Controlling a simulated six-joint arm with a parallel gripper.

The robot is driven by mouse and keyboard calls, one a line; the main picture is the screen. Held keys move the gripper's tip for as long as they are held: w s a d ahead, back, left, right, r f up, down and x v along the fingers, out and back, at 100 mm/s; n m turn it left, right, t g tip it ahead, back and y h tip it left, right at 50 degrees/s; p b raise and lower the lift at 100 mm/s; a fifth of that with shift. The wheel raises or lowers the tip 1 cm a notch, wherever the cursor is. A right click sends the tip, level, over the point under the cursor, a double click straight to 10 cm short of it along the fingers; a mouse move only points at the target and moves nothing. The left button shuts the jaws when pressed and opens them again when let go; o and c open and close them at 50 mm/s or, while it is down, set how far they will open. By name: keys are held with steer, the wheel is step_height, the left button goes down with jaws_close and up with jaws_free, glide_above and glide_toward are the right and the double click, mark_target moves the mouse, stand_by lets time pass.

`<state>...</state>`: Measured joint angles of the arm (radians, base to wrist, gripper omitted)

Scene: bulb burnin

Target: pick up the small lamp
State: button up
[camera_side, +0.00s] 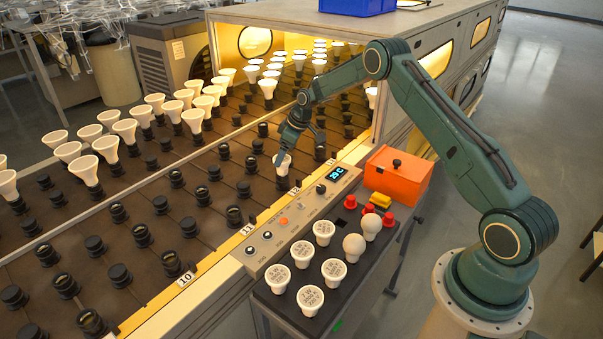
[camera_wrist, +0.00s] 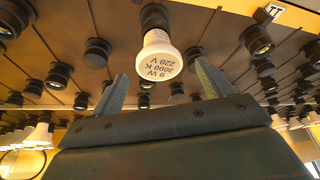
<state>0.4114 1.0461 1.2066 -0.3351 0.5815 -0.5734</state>
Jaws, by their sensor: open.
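A small white lamp (camera_side: 282,166) sits in a dark socket near the front edge of the brown rack, just left of the control panel. Contact between the fingers and the lamp cannot be made out.
Empty sockets (camera_side: 233,215) surround the lamp, and rows of larger white lamps (camera_side: 103,146) stand farther left. A control panel (camera_side: 290,215) borders the rack. Beyond it, a black tray (camera_side: 342,293) holds several lamps. An orange box (camera_side: 397,177) stands behind the tray.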

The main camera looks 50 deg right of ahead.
steer(key=shift+f, duration=0.15)
steer(key=shift+x, duration=2.45)
steer(key=c, duration=1.1)
step_height(320, 180, up, 20)
steer(key=shift+s+f, duration=0.1)
steer(key=shift+f, duration=0.05)
